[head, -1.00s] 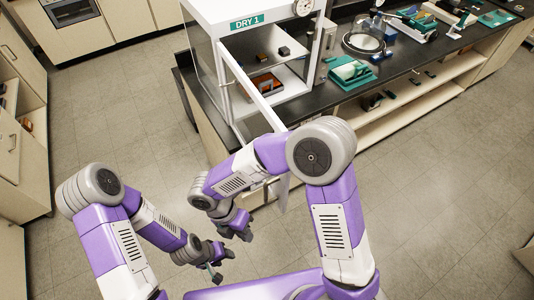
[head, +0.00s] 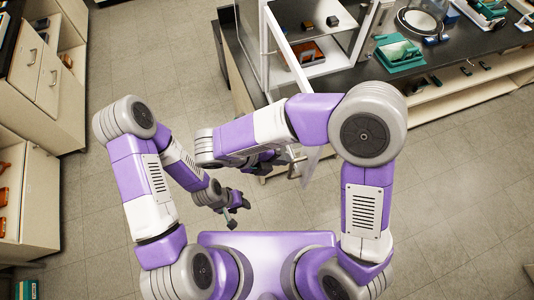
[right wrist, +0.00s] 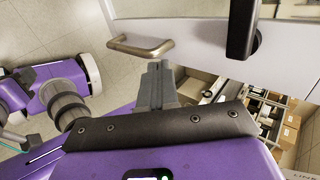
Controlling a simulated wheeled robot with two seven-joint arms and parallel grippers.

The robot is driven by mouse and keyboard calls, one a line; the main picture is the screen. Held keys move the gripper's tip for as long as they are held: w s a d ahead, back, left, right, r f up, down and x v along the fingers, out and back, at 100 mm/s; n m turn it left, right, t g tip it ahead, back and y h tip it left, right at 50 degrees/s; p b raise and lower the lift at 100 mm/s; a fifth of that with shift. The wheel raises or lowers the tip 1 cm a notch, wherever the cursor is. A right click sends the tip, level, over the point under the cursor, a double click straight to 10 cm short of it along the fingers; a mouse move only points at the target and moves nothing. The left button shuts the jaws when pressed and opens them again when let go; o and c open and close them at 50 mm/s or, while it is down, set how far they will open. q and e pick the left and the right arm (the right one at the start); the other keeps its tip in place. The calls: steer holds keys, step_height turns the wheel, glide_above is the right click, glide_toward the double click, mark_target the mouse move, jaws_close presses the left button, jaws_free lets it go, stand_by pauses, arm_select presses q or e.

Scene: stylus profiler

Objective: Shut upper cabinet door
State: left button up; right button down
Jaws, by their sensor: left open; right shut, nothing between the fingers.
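The upper cabinet's door (head: 287,52) has a white frame with a clear pane and stands swung open toward me. My right arm covers part of it in the head view. Its metal bar handle (right wrist: 140,46) and a black fitting (right wrist: 243,28) show in the right wrist view. My right gripper (right wrist: 156,68) is shut and empty, with its fingertips close to the handle; I cannot tell whether they touch. In the head view the right gripper (head: 284,160) is partly hidden below my forearm. My left gripper (head: 231,224) is open and empty, left of the door over the floor.
The open cabinet's shelves hold an orange-brown tray (head: 306,53) and a small dark block (head: 332,21). The black bench (head: 460,50) carries a green tray (head: 400,53) and other equipment to the right. Drawers and shelves (head: 45,70) line the left. Floor between is clear.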

mark_target(308, 156)
steer(key=shift+w+d+f, duration=0.15)
steer(key=shift+w+d, duration=0.1)
steer(key=shift+d, duration=0.55)
steer(key=shift+w+d+f, duration=0.1)
steer(key=shift+w+d, duration=0.15)
steer(key=shift+d, duration=0.5)
steer(key=shift+w+d+f, duration=0.15)
steer(key=shift+w+d, duration=0.1)
steer(key=shift+d, duration=0.55)
steer(key=shift+d, duration=0.1)
